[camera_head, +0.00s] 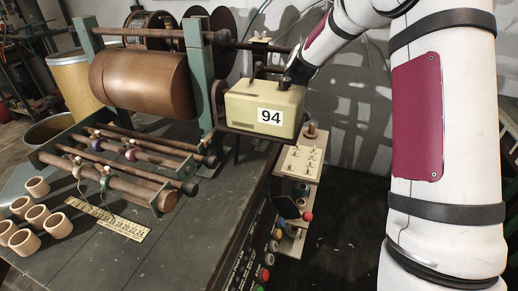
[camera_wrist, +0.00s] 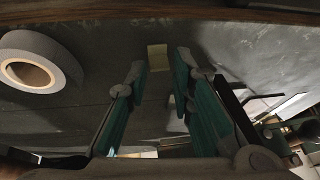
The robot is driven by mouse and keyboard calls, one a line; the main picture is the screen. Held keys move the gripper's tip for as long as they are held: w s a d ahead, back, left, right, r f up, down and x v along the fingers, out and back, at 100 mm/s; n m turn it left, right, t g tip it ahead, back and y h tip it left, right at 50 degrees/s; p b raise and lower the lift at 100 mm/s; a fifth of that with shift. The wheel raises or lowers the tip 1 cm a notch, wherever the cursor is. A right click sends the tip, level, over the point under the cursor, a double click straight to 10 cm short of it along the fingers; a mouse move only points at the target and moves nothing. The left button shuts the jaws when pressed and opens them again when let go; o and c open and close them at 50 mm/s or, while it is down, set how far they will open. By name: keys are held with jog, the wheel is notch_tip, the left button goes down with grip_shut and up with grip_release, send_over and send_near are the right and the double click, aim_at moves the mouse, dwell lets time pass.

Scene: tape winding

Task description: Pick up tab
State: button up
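A small pale yellow rectangular piece, which looks like the tab (camera_wrist: 157,57), lies on a dark grey surface in the wrist view. My gripper (camera_wrist: 161,72) has two teal-padded fingers, spread apart. The pale piece shows in the gap between the fingertips, beyond them, and nothing is visibly held. I cannot tell how far the tips are from it. In the head view my arm reaches down behind the cream box marked 94 (camera_head: 262,108). My gripper and the tab cannot be made out there.
A dark grey tape roll (camera_wrist: 60,58) lies left of my fingers in the wrist view. In the head view, the winding machine has a copper drum (camera_head: 145,82) and several rods. Wooden rings (camera_head: 58,225) and a ruler (camera_head: 122,226) lie on the bench (camera_head: 185,250).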

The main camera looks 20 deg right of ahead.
jog(key=shift+w+a+f, duration=0.1)
jog(key=shift+a+f, duration=0.15)
jog(key=shift+f, duration=0.45)
jog(key=shift+c, duration=0.6)
jog(key=shift+c, duration=1)
jog(key=shift+r, duration=0.1)
